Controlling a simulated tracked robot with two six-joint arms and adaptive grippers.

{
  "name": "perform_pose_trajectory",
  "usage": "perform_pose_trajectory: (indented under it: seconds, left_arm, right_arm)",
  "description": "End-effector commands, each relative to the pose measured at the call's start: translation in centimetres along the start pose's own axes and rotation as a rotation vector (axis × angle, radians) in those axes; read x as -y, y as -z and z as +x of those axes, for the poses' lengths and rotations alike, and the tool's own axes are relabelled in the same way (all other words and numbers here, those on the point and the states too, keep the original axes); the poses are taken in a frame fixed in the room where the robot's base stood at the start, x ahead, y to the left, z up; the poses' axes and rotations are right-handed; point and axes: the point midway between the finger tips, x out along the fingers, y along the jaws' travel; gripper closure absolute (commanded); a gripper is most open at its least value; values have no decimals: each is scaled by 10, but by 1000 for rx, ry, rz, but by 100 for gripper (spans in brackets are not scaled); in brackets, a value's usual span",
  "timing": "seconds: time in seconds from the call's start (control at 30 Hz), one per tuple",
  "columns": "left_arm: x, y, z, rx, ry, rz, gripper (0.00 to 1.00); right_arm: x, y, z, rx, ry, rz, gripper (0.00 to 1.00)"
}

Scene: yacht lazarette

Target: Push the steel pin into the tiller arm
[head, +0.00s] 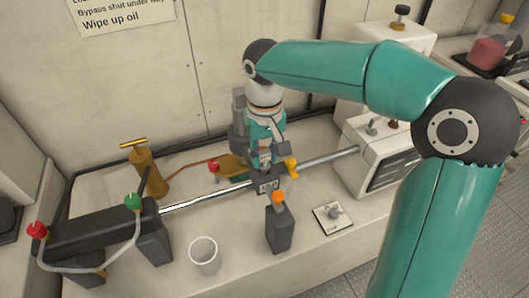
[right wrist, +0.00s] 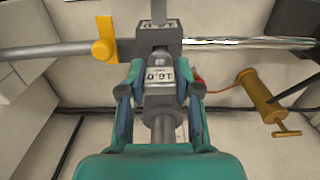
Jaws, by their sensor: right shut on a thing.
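My right gripper (right wrist: 160,90) is shut on the steel pin (right wrist: 160,74), a grey cylinder with a white number label. In the right wrist view the pin lies between the two teal fingers, its far end close against a dark grey block (right wrist: 147,47) with a similar label. I cannot tell how far the pin is in. This block, seemingly the tiller arm's end, sits on the steel rod; in the head view it shows (head: 267,184) just below my right gripper (head: 264,162). The rest of the tiller arm is mostly hidden by my arm. My left gripper is out of view.
A yellow lever (head: 291,168) sits beside the block. A brass pump (head: 148,172) and black cylinder (head: 100,232) with red and green caps are at left. A white box (head: 372,160) is right.

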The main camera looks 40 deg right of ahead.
Motion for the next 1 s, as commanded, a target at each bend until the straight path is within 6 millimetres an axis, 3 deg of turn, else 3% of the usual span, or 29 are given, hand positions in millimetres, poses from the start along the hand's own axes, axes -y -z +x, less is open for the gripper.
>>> perform_pose_trajectory:
  seconds: [1.0]
  left_arm:
    - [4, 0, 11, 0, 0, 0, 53]
  right_arm:
    - [0, 0, 16, 0, 0, 0, 100]
